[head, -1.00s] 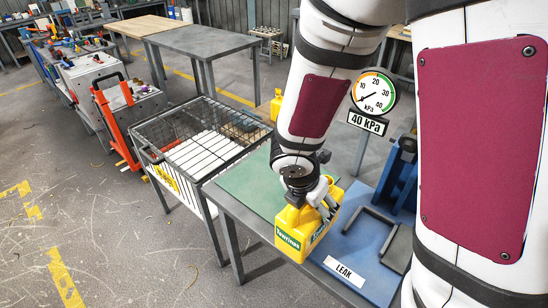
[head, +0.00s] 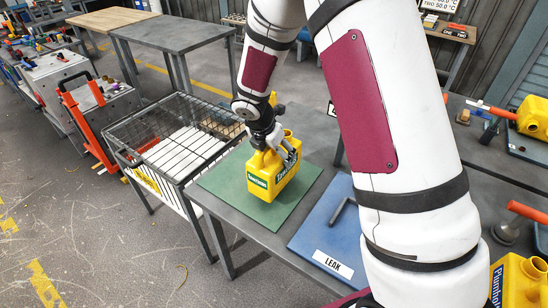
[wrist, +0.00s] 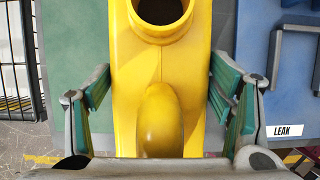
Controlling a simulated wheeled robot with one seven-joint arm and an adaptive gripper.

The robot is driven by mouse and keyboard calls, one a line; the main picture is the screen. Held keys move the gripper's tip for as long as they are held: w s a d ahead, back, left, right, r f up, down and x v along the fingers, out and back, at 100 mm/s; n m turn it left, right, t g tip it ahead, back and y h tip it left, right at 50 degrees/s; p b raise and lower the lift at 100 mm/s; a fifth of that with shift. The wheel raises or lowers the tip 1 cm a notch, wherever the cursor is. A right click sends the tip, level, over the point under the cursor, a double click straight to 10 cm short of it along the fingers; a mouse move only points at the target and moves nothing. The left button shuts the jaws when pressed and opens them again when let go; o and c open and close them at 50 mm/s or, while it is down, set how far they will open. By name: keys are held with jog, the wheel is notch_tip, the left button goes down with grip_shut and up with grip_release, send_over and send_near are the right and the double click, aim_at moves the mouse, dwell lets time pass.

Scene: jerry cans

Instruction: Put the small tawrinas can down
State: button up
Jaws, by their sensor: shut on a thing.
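The small yellow tawrinas can (head: 262,182) has a green label on its side. It is upright over the green mat (head: 310,178) in the head view. I cannot tell whether its base touches the mat. My gripper (head: 275,146) is shut on the can from above. In the wrist view the can (wrist: 160,65) fills the middle, with its open mouth at the top and its handle below. My gripper's fingers (wrist: 163,100) lie on both sides of it.
A blue mat (head: 312,232) marked LEAK lies right of the green mat, with a grey bracket (head: 340,210) on it. A wire-topped cart (head: 128,163) stands left of the table. Another yellow can (head: 520,282) is at the lower right, partly cut off.

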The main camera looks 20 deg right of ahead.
jog(key=shift+w+d, duration=0.1)
jog(key=shift+w, duration=0.55)
jog(key=shift+f+p, duration=0.35)
jog(key=shift+f, duration=1.6)
jog(key=o, duration=1.6)
